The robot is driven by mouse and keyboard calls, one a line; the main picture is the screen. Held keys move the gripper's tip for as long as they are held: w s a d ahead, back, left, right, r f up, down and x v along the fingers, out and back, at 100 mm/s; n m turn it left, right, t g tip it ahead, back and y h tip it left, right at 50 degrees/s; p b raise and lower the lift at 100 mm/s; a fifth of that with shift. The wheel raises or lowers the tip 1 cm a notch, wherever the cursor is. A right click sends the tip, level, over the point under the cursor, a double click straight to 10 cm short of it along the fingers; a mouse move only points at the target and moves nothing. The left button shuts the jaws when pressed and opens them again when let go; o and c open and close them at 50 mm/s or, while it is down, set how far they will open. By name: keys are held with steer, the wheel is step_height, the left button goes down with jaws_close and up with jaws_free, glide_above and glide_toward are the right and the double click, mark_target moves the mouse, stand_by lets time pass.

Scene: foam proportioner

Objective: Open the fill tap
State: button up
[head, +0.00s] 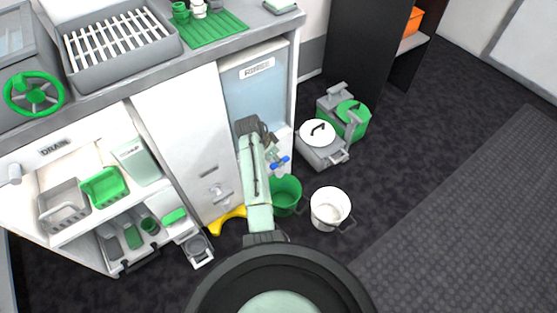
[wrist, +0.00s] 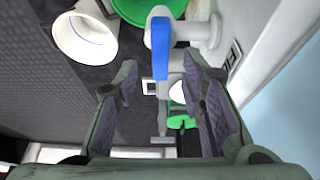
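The fill tap shows as a blue lever (head: 280,162) on a pale fitting at the lower front of the light-blue panel. In the wrist view the blue lever (wrist: 161,50) stands upright in the picture, with the grey-white tap body (wrist: 193,36) behind and beside it. My gripper (head: 270,145) is just up and left of the lever in the head view. In the wrist view my gripper (wrist: 160,68) is open, with one finger on each side of the lever's line. I see no clear contact. My arm hides part of the panel.
A green bucket (head: 287,195) stands below the tap, with a white bucket (head: 330,208) to its right. A grey lidded container (head: 321,146) and a green one (head: 346,117) stand right of the cabinet. A yellow object (head: 227,219) lies on the floor. Open floor lies farther right.

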steer(key=shift+x, duration=1.9)
steer(key=shift+c, duration=0.4)
jaws_close()
